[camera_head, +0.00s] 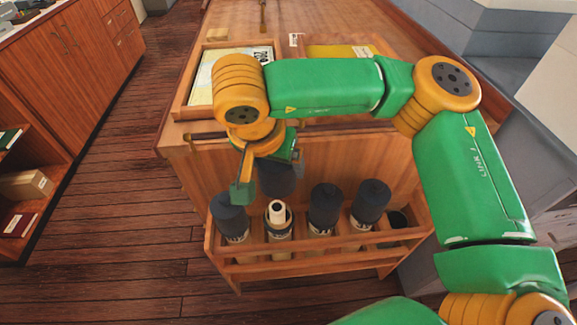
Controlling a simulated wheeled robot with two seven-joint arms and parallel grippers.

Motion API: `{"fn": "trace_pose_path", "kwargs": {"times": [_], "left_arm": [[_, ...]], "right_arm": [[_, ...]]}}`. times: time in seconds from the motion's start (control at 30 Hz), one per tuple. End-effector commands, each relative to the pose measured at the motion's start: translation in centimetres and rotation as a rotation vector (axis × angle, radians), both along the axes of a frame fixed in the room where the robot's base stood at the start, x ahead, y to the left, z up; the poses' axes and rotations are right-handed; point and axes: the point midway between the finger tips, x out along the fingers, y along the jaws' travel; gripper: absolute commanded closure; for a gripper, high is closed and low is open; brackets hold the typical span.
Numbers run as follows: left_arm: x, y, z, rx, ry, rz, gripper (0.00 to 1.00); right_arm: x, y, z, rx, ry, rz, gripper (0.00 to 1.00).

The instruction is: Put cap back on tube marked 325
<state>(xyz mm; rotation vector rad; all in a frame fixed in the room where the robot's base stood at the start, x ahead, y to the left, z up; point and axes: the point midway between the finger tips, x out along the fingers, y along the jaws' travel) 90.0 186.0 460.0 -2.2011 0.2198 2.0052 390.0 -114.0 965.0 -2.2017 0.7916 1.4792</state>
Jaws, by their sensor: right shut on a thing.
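My right gripper (270,177) is shut on a dark cap (278,183), above and slightly behind an uncapped tube (279,240). The cap is apart from the tube as far as I can see. A pale rolled sheet (277,211) sticks up out of the open tube, which stands in a wooden rack (330,243). Its label is partly hidden by the rack's rail, and I cannot read the number. My left gripper is out of view.
Capped tubes stand at the left (231,212) and right (325,203) of the open one, with another capped tube (370,200) further right. A dark round opening (398,219) is at the rack's right end. A wooden chart table (185,150) stands behind.

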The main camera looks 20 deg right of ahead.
Motion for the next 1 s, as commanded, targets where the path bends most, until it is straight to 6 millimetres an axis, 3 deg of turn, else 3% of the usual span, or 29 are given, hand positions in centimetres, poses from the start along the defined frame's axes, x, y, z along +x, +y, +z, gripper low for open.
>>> {"fn": "trace_pose_path", "kwargs": {"times": [0.27,0.9,1.0], "left_arm": [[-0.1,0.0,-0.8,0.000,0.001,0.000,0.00],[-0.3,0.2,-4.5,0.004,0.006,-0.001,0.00],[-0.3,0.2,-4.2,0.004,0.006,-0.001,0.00]], "right_arm": [[0.1,0.1,-1.2,0.000,0.000,-0.005,0.70],[0.1,0.0,-6.2,0.000,0.000,-0.005,0.70],[0.1,0.1,-5.9,0.001,-0.001,-0.005,0.70]]}}
